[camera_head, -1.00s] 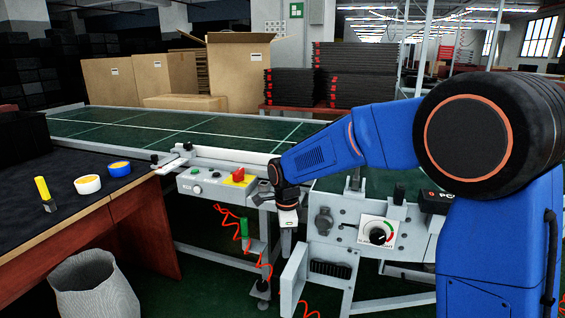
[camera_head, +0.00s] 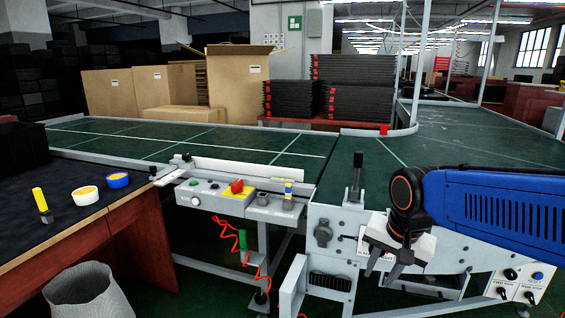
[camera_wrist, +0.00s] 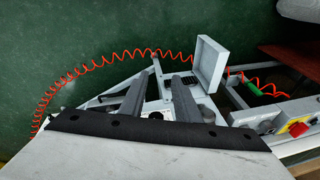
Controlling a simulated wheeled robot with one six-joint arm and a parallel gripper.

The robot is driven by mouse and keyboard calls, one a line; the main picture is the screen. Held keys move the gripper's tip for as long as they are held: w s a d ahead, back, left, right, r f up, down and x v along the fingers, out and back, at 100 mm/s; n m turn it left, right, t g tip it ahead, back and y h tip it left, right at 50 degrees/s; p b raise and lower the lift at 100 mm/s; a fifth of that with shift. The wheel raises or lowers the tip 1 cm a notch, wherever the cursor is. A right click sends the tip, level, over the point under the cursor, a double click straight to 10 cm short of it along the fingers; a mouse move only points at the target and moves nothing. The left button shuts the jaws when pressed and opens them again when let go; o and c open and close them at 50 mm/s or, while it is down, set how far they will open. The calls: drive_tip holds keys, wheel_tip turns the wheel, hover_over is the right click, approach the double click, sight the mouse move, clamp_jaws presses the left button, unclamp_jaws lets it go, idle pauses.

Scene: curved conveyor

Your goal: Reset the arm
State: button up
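My blue arm (camera_head: 500,208) reaches in from the right edge in the head view. My gripper (camera_head: 384,268) points down in front of the grey machine panel at lower right. Its two fingers stand apart with nothing between them. The wrist view also shows the gripper (camera_wrist: 158,92) with two separate dark fingers, empty, above the conveyor's grey frame. The arm and gripper hide part of the panel behind them.
A green curved conveyor (camera_head: 230,140) spans the middle. A dark table (camera_head: 30,228) stands at left, above a grey bin (camera_head: 82,292).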

drive_tip(key=s+d+f+n+t, duration=0.1)
drive_tip(key=s+d+n, duration=0.5)
drive_tip(key=s, duration=0.7)
drive_tip(key=shift+d+f+t+h, duration=0.2)
drive_tip(key=shift+f+t+h, duration=0.1)
drive_tip(key=shift+f, duration=0.35)
